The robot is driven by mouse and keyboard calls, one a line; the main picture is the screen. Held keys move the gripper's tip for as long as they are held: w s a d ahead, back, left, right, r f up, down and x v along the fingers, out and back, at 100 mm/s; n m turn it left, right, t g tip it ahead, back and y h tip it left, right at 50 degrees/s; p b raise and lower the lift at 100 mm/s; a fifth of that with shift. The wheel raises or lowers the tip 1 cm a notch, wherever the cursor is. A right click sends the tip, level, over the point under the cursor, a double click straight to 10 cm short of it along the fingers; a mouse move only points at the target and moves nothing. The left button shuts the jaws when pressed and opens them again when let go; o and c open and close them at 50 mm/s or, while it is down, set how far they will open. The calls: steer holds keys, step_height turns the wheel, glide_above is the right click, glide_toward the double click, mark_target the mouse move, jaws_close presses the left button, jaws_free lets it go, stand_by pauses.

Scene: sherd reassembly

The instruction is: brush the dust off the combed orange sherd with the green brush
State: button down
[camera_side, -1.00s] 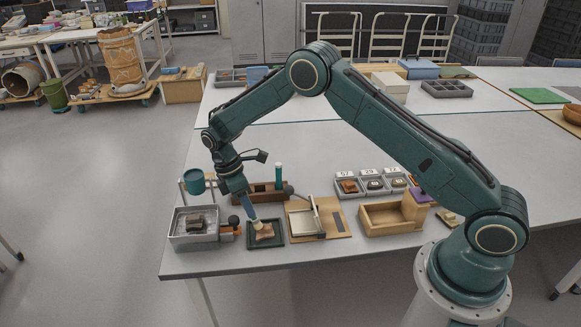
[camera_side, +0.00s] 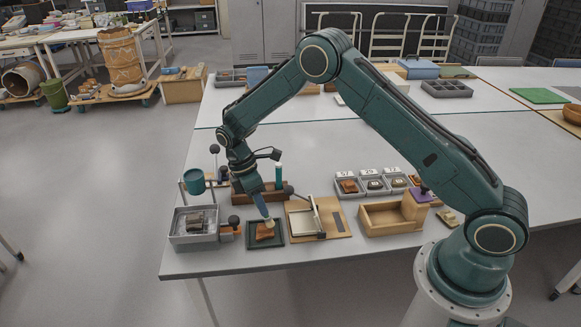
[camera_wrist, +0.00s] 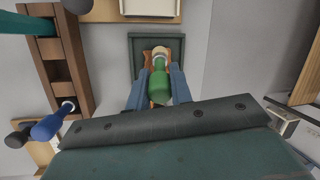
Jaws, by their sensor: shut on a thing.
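The orange sherd (camera_side: 264,232) lies in a dark green tray (camera_side: 253,243) near the table's front edge. Its orange edges also show in the wrist view (camera_wrist: 146,58), in the tray (camera_wrist: 137,42), mostly hidden by the brush and fingers. My gripper (camera_side: 265,208) is shut on the green brush (camera_wrist: 160,86), whose handle sits between the two blue-grey fingers. The pale brush tip (camera_side: 270,222) points down at the sherd and looks to be on it or just above; I cannot tell which. Combing on the sherd is too small to make out.
A grey bin (camera_side: 182,240) stands left of the tray, with a teal cup (camera_side: 194,181) behind it. A wooden rack (camera_side: 240,196) with upright tools is close behind my gripper. A wooden board (camera_side: 338,224) with a white frame is close at right, then an open wooden box (camera_side: 385,229).

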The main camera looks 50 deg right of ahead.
steer(key=shift+f, duration=0.1)
steer(key=shift+w+a, duration=1.25)
steer(key=shift+r, duration=0.3)
steer(key=shift+r, duration=2.9)
steer(key=shift+r, duration=1.45)
